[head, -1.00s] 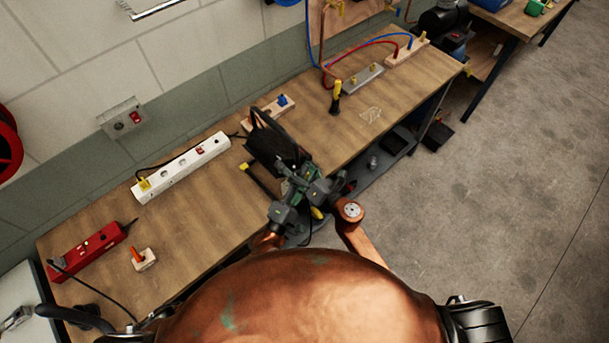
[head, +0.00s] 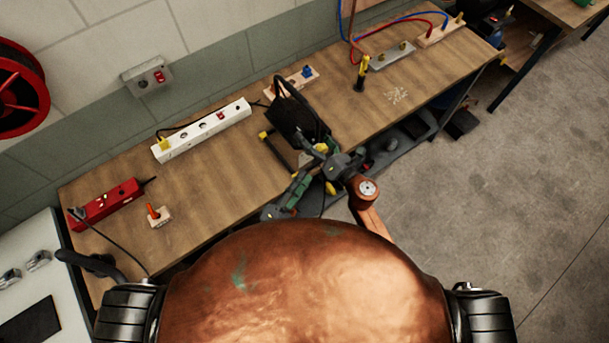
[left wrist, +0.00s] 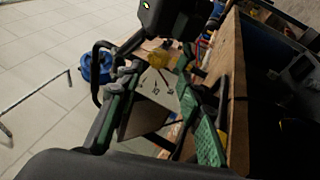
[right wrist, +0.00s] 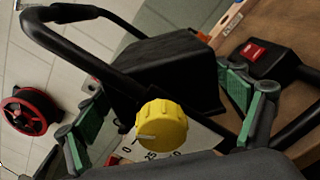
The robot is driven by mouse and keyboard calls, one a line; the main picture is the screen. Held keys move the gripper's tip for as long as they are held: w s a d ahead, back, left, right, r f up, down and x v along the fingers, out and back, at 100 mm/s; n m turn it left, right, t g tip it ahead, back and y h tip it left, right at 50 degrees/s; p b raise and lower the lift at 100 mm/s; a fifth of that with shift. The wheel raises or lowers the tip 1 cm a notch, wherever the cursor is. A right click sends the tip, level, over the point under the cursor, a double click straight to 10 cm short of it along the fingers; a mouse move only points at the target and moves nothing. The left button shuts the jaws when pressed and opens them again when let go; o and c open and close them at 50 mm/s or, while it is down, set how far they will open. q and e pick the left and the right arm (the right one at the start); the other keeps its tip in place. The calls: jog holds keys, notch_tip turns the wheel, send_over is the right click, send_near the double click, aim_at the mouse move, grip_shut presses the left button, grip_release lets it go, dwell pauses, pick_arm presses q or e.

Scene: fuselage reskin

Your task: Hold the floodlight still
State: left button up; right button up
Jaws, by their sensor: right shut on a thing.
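The black floodlight (head: 291,121) with its looped handle stands on the wooden bench, near its front edge. In the right wrist view the floodlight's body (right wrist: 165,68) sits between the fingers, behind a yellow knob (right wrist: 161,126) over a marked dial plate. My right gripper (head: 322,152) is at the floodlight's near side and shut on it; the exact contact is unclear. My left gripper (head: 298,188) is lower, by the bench's front edge. Its fingers stand apart in the left wrist view (left wrist: 158,88), with a grey plate (left wrist: 145,118) showing between them; whether they touch it is unclear.
A white power strip (head: 202,130), a red power box (head: 106,204) and a small block with an orange switch (head: 158,216) lie on the bench to the left. A yellow-handled tool (head: 361,73) stands to the right.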

aim_at(323, 151)
pick_arm(q)
jog(key=shift+o, duration=0.5)
jog(key=shift+o, duration=0.9)
jog(key=shift+w+d+f, duration=0.1)
jog(key=shift+d+f+n+t+y, duration=1.95)
jog(key=shift+n+t, duration=0.75)
jog(key=shift+t, duration=0.5)
jog(key=x, duration=1.1)
jog(key=shift+w+a+r, duration=0.15)
jog(key=shift+w+r, duration=0.1)
jog(key=shift+r, duration=0.2)
jog(key=c, duration=1.2)
jog(key=shift+o, duration=0.2)
jog(key=shift+y, duration=0.25)
